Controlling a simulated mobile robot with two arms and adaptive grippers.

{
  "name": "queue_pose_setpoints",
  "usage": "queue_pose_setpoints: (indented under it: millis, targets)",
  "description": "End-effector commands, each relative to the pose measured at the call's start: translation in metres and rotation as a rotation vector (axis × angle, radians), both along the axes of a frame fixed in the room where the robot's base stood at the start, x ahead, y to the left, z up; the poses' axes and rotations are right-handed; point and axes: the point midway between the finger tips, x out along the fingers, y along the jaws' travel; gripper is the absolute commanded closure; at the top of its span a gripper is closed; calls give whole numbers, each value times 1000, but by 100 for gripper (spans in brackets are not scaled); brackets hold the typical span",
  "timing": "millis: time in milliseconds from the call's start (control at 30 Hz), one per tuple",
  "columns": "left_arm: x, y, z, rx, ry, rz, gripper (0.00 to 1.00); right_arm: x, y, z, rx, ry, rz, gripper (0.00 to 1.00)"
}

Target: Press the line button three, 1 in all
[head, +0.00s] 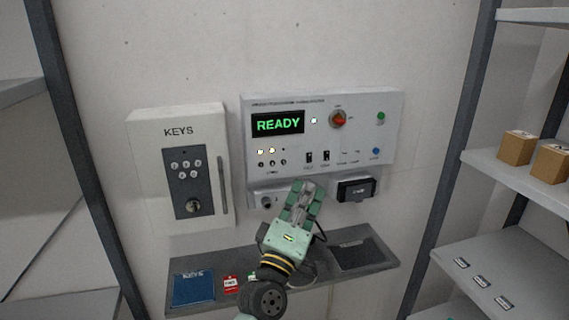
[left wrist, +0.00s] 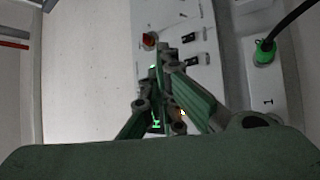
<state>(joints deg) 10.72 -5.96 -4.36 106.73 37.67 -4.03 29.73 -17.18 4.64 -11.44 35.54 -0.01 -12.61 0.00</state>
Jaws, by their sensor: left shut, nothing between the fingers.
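A grey control panel (head: 350,110) on the wall has a display (head: 277,123) reading READY in green. At its lower left are several small buttons in a row, the rightmost (head: 283,162) under an unlit lamp (head: 283,150). Two lamps (head: 266,151) to the left glow yellow. The label under the row is too small to read. My left gripper (head: 303,188) is shut and empty, in front of the panel's lower edge, below and right of the buttons. In the left wrist view its fingers (left wrist: 163,72) cover part of the panel (left wrist: 207,75). My right gripper is not in view.
A key box (head: 180,160) hangs left of the panel. Two black switches (head: 318,157), a red knob (head: 338,119), a green button (head: 381,118) and a black socket cover (head: 357,189) are nearby. A shelf (head: 345,285) below holds a blue book (head: 193,289) and tags (head: 231,283).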

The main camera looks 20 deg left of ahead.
Motion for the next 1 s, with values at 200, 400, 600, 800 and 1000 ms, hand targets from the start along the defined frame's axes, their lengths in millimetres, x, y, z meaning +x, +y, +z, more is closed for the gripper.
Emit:
queue_pose_setpoints:
  millis: [200, 400, 600, 800, 1000]
  targets:
    - [0, 0, 0, 0, 0, 0, 100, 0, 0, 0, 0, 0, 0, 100]
    - [5, 3, -1, 3, 0, 1, 100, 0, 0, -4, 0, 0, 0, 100]
    - [24, 16, -2, 4, -1, 1, 100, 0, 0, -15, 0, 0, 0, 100]
    - [48, 33, -3, 3, -1, 1, 100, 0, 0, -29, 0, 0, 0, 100]
    - [66, 44, -3, 4, 0, 0, 100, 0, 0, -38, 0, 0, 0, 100]
